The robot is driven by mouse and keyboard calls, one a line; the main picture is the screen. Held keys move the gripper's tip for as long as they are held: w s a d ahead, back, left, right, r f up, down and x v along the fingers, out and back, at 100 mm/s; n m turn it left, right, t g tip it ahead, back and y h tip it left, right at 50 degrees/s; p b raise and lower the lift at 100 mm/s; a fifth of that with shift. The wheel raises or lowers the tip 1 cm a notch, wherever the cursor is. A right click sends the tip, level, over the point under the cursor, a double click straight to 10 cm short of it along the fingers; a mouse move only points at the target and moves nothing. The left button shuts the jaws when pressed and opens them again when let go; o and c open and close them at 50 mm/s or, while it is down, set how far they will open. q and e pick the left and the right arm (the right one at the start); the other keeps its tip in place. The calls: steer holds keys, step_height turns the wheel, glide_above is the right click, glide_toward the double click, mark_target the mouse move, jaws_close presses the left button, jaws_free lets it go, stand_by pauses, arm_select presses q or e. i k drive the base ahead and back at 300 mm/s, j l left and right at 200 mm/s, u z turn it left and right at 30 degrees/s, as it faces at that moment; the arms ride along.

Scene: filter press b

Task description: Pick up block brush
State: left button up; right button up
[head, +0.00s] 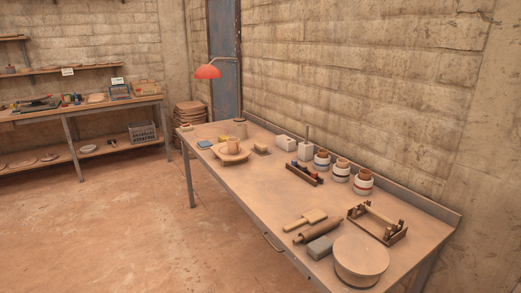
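A long workbench (238,190) stands along the brick wall. I cannot tell for certain which thing on it is the block brush. A small tan block with a paler underside (261,149) lies toward the far end, right of a shallow wooden dish (231,156), and looks most like it. A flat pale wooden tool with a handle (305,219) lies near the front, beside a rolling pin (318,231). Neither of my grippers is in view.
A grey block (320,248), a round wooden drum (361,262) and a wooden rack (377,224) crowd the near end. Banded jars (340,171) and a bottle rack (304,173) stand mid-bench. The floor (130,225) at left is clear.

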mark_target(259, 148)
steer(key=z, duration=0.6)
steer(key=i+j+z, duration=0.15)
steer(key=j+z, duration=0.2)
steer(key=j, duration=0.2)
steer(key=j+z, duration=0.35)
steer(key=j, duration=0.2)
steer(key=j+z, duration=0.4)
steer(key=j, duration=0.2)
